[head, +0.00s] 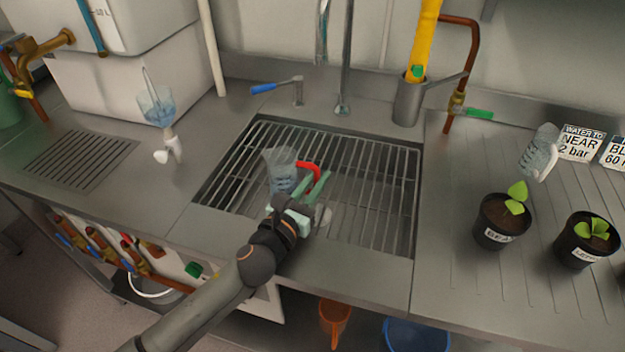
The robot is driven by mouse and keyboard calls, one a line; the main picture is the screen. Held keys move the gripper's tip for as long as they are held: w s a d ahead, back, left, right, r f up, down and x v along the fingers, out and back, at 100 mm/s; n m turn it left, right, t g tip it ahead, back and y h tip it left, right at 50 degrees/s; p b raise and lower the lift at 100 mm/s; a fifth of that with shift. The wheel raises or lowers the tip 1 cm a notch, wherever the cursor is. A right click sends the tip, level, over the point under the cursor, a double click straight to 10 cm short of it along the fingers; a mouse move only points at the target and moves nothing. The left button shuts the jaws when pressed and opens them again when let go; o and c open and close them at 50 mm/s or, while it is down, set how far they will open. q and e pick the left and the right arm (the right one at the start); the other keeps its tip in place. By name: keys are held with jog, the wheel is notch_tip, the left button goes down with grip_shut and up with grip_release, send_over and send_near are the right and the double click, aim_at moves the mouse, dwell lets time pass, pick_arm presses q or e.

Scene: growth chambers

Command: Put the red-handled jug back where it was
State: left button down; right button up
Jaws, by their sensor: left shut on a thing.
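The red-handled jug (281,170) is clear plastic with a red handle. It is over the slatted sink grate (375,190), near the grate's middle. My left gripper (312,187) is shut on its red handle, reaching in from the front. The jug looks about upright; I cannot tell whether its base touches the grate. The gripper hides part of the handle and the jug's lower right side. My right gripper is not in view.
A blue-handled lever (276,87), a tap pipe (345,60) and a grey cup (408,102) line the sink's back.

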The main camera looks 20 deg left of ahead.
pick_arm(q)
jog(key=shift+r, duration=0.1)
jog(key=shift+s+d, duration=0.1)
jog(key=shift+f, duration=0.2)
jog(key=c, duration=0.9)
grip_release()
jog(key=shift+r, duration=0.1)
jog(key=b+v, duration=0.1)
jog(key=v, duration=0.9)
jog(key=shift+v, duration=1)
jog(key=shift+r, duration=0.1)
